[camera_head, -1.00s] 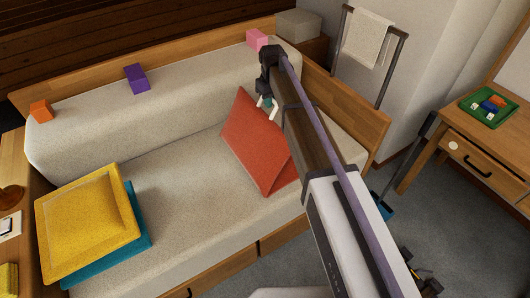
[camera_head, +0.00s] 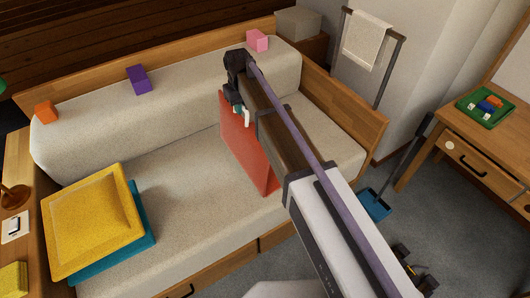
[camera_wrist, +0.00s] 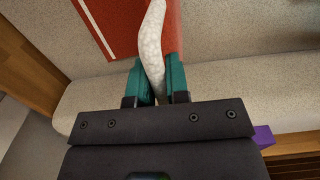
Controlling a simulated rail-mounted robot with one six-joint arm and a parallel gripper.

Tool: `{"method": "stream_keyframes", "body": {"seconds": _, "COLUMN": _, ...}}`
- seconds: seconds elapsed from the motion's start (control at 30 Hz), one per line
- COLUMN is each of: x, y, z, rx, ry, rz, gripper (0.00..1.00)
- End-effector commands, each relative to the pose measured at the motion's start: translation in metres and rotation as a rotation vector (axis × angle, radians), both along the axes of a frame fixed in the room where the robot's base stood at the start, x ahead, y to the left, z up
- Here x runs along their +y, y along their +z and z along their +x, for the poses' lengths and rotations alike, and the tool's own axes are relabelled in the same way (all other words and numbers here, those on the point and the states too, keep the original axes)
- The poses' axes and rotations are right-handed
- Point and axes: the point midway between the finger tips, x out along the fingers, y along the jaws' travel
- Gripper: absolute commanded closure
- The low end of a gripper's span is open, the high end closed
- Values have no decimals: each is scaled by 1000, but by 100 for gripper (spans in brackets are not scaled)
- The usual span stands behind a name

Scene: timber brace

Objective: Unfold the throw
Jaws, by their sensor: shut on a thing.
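A red throw (camera_head: 248,150) hangs or stands on the sofa seat, its right side hidden behind my arm. In the wrist view the red throw (camera_wrist: 108,22) shows a thin white line near its edge. My gripper (camera_head: 241,112) is at the throw's upper part, near the sofa back. In the wrist view my gripper's teal fingers (camera_wrist: 161,82) are shut on a pale, speckled strip (camera_wrist: 151,45). The strip runs up in front of the red cloth and appears to be the throw's edge; its join is not clear.
The sofa seat (camera_head: 185,195) is clear left of the throw. A yellow cushion (camera_head: 92,215) lies on a teal one (camera_head: 145,232) at the left. Orange (camera_head: 46,111), purple (camera_head: 137,79) and pink (camera_head: 257,40) blocks stand along the sofa back. A pale towel (camera_head: 367,40) hangs on a rack.

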Motion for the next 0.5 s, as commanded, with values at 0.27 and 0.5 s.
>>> {"method": "stream_keyframes", "body": {"seconds": 0.27, "x": 21, "y": 3, "z": -12, "rx": 0, "ry": 0, "rz": 0, "gripper": 98}}
{"method": "stream_keyframes", "body": {"seconds": 0.5, "x": 38, "y": -2, "z": -23, "rx": 0, "ry": 3, "rz": 0, "gripper": 97}}
